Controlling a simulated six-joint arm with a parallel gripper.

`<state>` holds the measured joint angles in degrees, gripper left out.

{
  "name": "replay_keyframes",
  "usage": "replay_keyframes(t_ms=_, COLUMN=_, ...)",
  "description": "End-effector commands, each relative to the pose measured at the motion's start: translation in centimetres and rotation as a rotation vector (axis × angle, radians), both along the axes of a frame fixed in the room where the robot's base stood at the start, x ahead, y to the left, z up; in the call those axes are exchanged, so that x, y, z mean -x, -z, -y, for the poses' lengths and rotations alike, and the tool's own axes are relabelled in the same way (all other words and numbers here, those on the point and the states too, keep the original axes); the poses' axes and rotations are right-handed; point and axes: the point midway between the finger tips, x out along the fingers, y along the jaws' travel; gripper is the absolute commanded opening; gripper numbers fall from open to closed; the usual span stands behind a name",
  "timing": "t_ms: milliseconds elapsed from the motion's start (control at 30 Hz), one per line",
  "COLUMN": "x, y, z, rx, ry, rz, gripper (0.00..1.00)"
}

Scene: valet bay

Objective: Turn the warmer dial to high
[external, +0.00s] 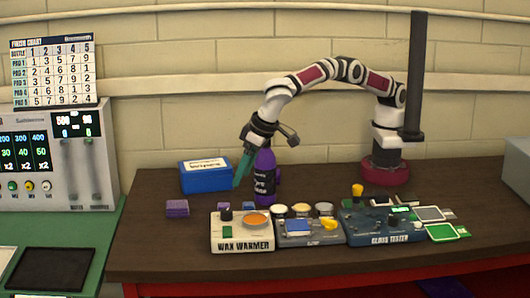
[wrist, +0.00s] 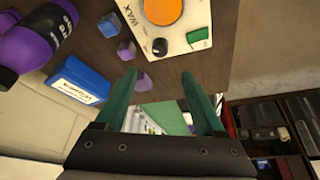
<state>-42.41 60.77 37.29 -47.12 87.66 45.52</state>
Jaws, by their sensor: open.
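The wax warmer (external: 242,246) is a cream box at the front left of the dark table, with orange wax in its round pot (external: 257,219). Its black dial (external: 225,215) sits at the top left, behind a green switch (external: 227,231). In the wrist view the dial (wrist: 160,46) lies beyond the fingertips, with the green switch (wrist: 198,38) beside it. The dial's setting is too small to read. My gripper (external: 240,186) has teal fingers and hangs above and behind the warmer, apart from it. In the wrist view my gripper (wrist: 158,78) is open and empty.
A purple bottle (external: 265,178) stands close to my gripper, with a blue box (external: 206,176) behind left.

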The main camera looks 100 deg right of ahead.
Motion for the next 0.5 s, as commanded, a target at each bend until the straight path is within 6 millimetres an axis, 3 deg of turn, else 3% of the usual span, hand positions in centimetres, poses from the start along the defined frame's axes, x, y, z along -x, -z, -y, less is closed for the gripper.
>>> replay_keyframes(t_ms=100, x=0.8, y=-2.2, z=-0.4, rx=-0.002, ry=0.0, rz=0.002, gripper=0.71)
replay_keyframes(t_ms=200, x=1.2, y=-3.3, z=-0.6, rx=-0.002, ry=-0.001, rz=0.001, gripper=0.71)
replay_keyframes(t_ms=500, x=1.4, y=-3.6, z=-0.6, rx=0.0, ry=0.0, rz=-0.001, gripper=0.71)
